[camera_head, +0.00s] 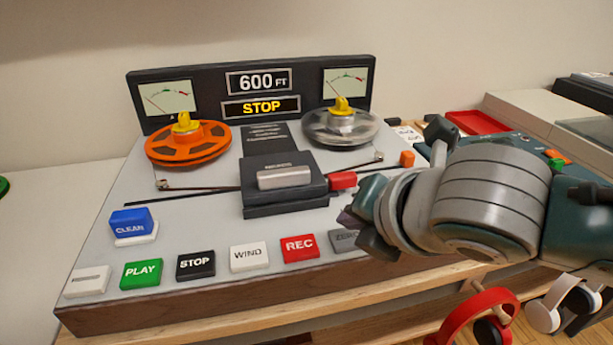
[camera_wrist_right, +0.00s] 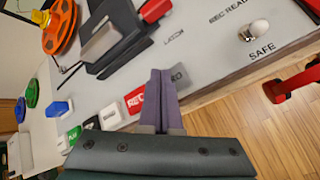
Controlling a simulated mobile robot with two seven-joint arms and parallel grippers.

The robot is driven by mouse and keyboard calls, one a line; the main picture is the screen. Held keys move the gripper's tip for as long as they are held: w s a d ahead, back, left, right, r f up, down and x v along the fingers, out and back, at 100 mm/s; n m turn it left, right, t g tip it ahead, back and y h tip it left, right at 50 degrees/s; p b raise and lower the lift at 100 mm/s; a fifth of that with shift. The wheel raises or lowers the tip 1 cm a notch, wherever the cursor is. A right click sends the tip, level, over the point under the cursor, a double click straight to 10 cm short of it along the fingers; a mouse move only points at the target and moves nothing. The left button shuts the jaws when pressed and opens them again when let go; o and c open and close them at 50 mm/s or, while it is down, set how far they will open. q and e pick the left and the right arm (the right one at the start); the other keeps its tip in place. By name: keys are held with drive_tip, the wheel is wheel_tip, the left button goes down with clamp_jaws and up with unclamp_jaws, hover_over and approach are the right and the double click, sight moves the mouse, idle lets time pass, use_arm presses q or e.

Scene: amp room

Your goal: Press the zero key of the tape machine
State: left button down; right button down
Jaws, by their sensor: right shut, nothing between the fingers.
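The tape machine (camera_head: 215,215) fills the middle of the head view, its displays reading 600 FT and STOP. The grey zero key (camera_head: 344,241) is at the right end of the front key row, beside the red REC key (camera_head: 300,247). My right gripper (camera_head: 352,220) covers the right part of the zero key. In the right wrist view the shut, empty fingers (camera_wrist_right: 163,75) are over the zero key (camera_wrist_right: 180,77), hiding part of its label. I cannot tell whether they touch it. My left gripper is not in view.
An orange reel (camera_head: 188,146) and a clear reel (camera_head: 340,128) sit on the deck. PLAY (camera_head: 142,274), STOP (camera_head: 195,264) and WIND (camera_head: 249,257) keys line the front. Red headphones (camera_head: 475,315) hang below the shelf edge. A SAFE knob (camera_wrist_right: 254,31) stands at right in the wrist view.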

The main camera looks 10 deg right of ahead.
drive_tip(key=shift+f, duration=0.2)
drive_tip(key=shift+f, duration=0.25)
drive_tip(key=shift+f, duration=0.2)
idle(0.6)
drive_tip(key=shift+f+b, duration=0.3)
idle(0.5)
drive_tip(key=shift+r+p, duration=0.2)
drive_tip(key=shift+p, duration=0.1)
drive_tip(key=shift+r+p, duration=0.7)
drive_tip(key=shift+p, duration=0.15)
